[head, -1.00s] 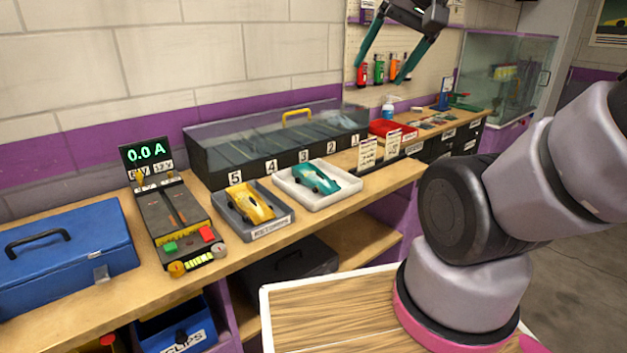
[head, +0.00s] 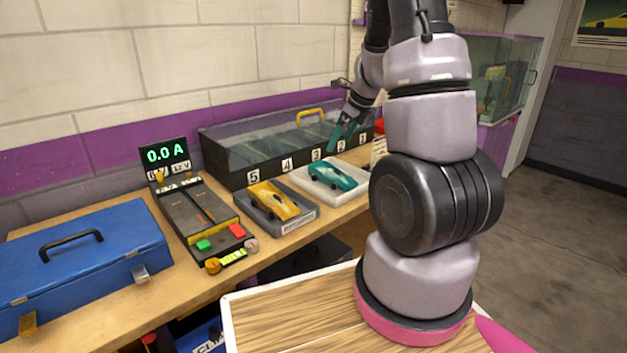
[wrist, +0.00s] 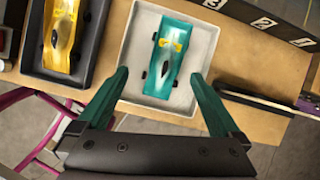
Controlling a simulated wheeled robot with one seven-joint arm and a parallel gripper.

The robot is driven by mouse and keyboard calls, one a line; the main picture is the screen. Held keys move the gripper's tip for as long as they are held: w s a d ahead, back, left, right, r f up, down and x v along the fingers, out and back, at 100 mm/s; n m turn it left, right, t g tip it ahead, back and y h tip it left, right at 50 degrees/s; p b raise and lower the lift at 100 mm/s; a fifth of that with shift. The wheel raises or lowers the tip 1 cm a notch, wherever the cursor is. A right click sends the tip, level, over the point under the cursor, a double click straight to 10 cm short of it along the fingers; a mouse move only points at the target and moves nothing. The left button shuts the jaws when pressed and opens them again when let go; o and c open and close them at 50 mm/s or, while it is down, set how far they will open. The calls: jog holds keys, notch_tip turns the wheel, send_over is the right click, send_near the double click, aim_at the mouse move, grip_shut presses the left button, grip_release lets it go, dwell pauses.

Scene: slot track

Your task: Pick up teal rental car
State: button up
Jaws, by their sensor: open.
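The teal rental car (head: 333,176) sits in a white tray (head: 366,197) on the wooden bench. In the wrist view the car (wrist: 165,72) lies in the tray (wrist: 204,42) with its yellow-marked end toward the top. My gripper (head: 341,138) is above and just behind the car in the head view. In the wrist view my gripper (wrist: 158,80) is open, with its teal fingers spread to either side of the car's lower end and nothing between them in contact. The height gap is hard to judge.
A yellow car (head: 274,201) sits in a grey tray (head: 290,226) just left of the white tray. A glass-topped case (head: 262,180) with numbered lanes stands behind. A power unit (head: 196,216) and a blue toolbox (head: 80,262) are further left.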

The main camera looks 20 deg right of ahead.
aim_at(332, 169)
jog(key=f, duration=0.1)
jog(key=f+m, duration=0.1)
jog(key=w+d+f+m, duration=0.1)
jog(key=f, duration=0.1)
jog(key=shift+h, duration=0.3)
jog(key=x, duration=0.5)
jog(key=shift+s, duration=0.1)
jog(key=x, duration=0.5)
jog(key=shift+w+a+f, duration=0.1)
jog(key=shift+w, duration=0.35)
jog(key=c, duration=1.3)
